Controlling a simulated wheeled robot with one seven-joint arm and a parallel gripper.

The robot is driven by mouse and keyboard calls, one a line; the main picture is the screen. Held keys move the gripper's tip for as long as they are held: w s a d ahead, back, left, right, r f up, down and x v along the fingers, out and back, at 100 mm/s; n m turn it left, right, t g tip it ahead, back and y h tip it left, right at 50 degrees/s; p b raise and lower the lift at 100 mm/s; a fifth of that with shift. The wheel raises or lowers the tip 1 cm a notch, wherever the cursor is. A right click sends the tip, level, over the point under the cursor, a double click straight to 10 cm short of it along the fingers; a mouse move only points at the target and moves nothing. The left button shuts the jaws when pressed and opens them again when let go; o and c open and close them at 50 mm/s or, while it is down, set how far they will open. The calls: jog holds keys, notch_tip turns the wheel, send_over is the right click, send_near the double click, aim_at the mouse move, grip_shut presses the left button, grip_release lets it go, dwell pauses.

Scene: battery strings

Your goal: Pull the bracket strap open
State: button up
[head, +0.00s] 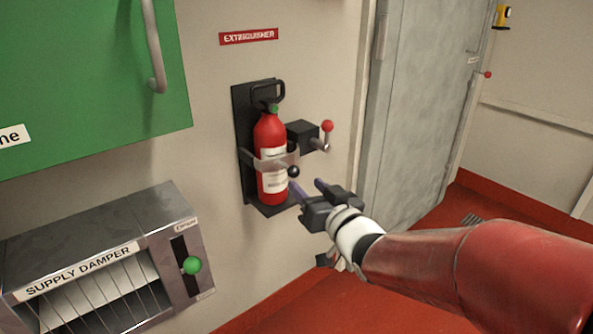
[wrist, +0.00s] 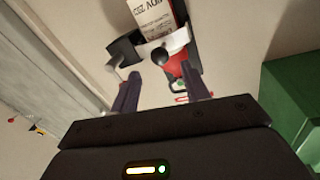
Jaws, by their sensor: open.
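A red fire extinguisher (head: 270,135) stands upright in a black wall bracket (head: 242,110). A pale metal strap (head: 264,160) crosses its front, with a black ball knob (head: 293,171) at the strap's right end. In the wrist view the strap (wrist: 178,42) shows beyond my fingers, and the knob (wrist: 163,56) appears between the fingertip directions. My gripper (head: 306,187) is open and empty, just below and to the right of the knob; it also shows in the wrist view (wrist: 165,88). I cannot tell the exact gap to the knob.
A black block (head: 302,135) with a red-tipped lever (head: 327,127) sits right of the extinguisher. A supply damper box (head: 100,255) with a green knob (head: 191,265) is lower left. A green cabinet (head: 80,75) is upper left. A grey door (head: 425,110) stands right.

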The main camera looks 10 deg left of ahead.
aim_at(297, 175)
jog(key=x, duration=0.7)
jog(key=shift+w+a+p, duration=0.15)
jog(key=shift+w+p, duration=0.05)
jog(key=shift+p, duration=0.15)
grip_shut()
